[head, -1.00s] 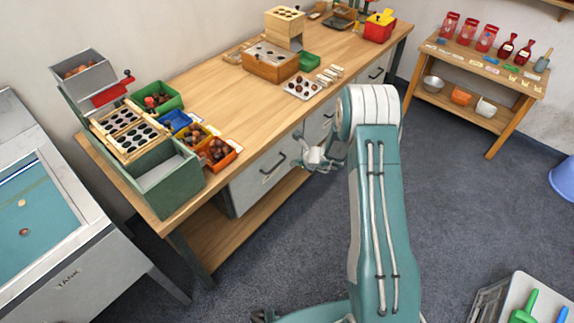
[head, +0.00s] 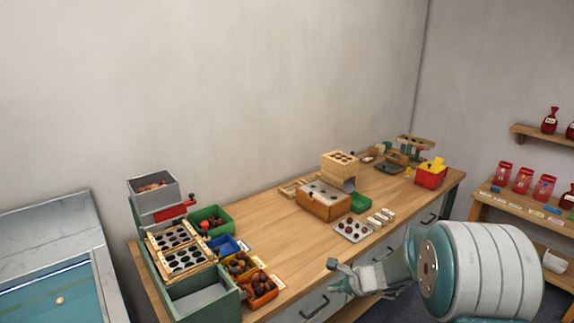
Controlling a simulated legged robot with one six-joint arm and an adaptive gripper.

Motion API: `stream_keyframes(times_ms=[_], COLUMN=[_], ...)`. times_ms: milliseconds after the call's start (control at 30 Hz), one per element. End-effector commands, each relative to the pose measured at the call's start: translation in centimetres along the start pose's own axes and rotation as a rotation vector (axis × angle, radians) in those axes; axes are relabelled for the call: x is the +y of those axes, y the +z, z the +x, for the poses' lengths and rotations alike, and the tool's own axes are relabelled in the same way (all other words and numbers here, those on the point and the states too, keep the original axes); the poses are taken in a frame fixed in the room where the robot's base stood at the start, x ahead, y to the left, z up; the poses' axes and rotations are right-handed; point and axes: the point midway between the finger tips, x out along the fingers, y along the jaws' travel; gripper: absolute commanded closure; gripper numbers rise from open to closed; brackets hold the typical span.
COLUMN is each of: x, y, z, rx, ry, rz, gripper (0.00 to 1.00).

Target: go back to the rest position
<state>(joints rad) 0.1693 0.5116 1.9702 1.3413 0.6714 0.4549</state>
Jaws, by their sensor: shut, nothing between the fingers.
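My gripper (head: 342,279) is at the front edge of the long wooden workbench (head: 290,238) in the head view, in front of the drawers. It is shut and holds nothing. My teal and white arm reaches in from the lower right, with its large rounded joint close to the camera. The fingertips are small in the picture, and the lower part of the arm is out of view.
On the bench's left stand a green sorting machine (head: 203,300) and bins of chestnuts (head: 260,286). Further along are a wooden box (head: 323,200), a chestnut tray (head: 352,230) and a red-yellow box (head: 431,174). A tank (head: 60,290) stands left, a shelf (head: 515,213) right.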

Motion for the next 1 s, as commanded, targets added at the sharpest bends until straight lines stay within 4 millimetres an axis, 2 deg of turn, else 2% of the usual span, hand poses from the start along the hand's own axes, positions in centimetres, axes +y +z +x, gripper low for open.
stream_keyframes(times_ms=[33, 200, 500, 700, 1000], x=[0.2, 2.2, 7.2, 11.0, 16.5], y=[1.7, 5.8, 10.4, 11.7, 11.3], z=[-1.6, -6.2, -13.9, -18.8, -25.3], rx=[-0.001, 0.013, 0.076, 0.151, 0.315], ry=[0.008, 0.061, 0.155, 0.224, 0.347], rz=[-0.082, -0.364, -0.844, -1.148, -1.567], gripper=[1.00, 1.00, 1.00, 1.00, 1.00])
